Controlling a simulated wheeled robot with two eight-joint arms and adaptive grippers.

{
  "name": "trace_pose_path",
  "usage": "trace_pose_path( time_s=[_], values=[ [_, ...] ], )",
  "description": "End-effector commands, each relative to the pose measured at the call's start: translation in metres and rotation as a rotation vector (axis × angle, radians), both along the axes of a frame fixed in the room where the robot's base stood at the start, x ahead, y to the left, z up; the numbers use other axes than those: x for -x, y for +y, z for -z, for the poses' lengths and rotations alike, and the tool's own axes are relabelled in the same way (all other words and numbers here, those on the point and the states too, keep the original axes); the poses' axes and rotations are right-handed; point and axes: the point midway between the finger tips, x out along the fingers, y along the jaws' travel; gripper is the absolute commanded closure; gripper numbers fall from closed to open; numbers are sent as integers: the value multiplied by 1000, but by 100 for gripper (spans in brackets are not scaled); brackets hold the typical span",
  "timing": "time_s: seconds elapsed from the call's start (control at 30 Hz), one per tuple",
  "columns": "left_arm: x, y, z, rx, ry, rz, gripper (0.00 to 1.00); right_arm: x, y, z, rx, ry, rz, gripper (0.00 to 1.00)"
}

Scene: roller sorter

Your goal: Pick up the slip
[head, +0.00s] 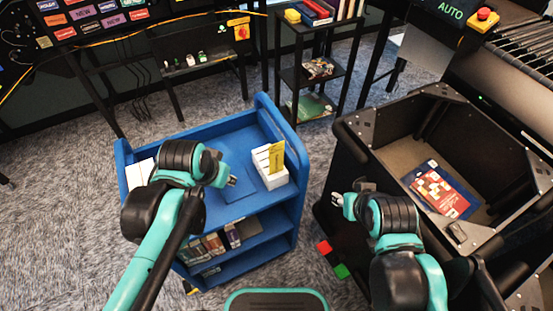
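A yellow slip (277,156) stands upright in a white holder (273,181) on the top shelf of the blue cart (190,127). My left gripper (233,181) is over the cart top, to the left of the holder and apart from it. Its fingers are small and mostly seen from behind, so I cannot tell whether they are open. My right gripper (337,199) is between the cart and the black bin, away from the slip. Its finger opening is also unclear, and I see nothing held in it.
A black bin (351,138) on the right holds a book with a blue and red cover (441,190). Books (215,244) stand on the cart's lower shelf. A black rack (290,75) stands behind the cart. Red and green blocks (324,247) show low beside the bin.

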Motion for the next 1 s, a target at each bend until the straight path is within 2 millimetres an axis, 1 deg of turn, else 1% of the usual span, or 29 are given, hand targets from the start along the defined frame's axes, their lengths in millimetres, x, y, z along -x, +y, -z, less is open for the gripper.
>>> trace_pose_path(
  time_s=[0.03,0.1,0.2,0.3,0.4,0.5,0.6,0.67,0.83,1.0],
  values=[
    [-16,-13,-16,-21,34,76,74,0,0,-15,0,0,0,60],
    [-33,-30,-23,-49,81,183,74,0,0,-25,0,0,0,60],
    [-56,-55,-29,-85,148,338,74,0,0,-39,0,0,0,60],
    [-76,-81,-29,-116,206,487,74,0,0,-51,0,0,0,60],
    [-91,-103,-24,-136,253,612,74,0,0,-61,0,0,0,60],
    [-100,-118,-18,-148,286,701,74,0,0,-67,0,0,0,60],
    [-104,-127,-13,-155,304,753,74,0,0,-69,0,0,0,60],
    [-105,-130,-9,-156,310,765,74,0,0,-68,0,0,0,60],
    [-107,-132,12,-157,311,771,74,0,0,-59,0,0,0,60],
    [-110,-134,26,-157,310,769,74,0,0,-52,0,0,0,60]
  ],
)
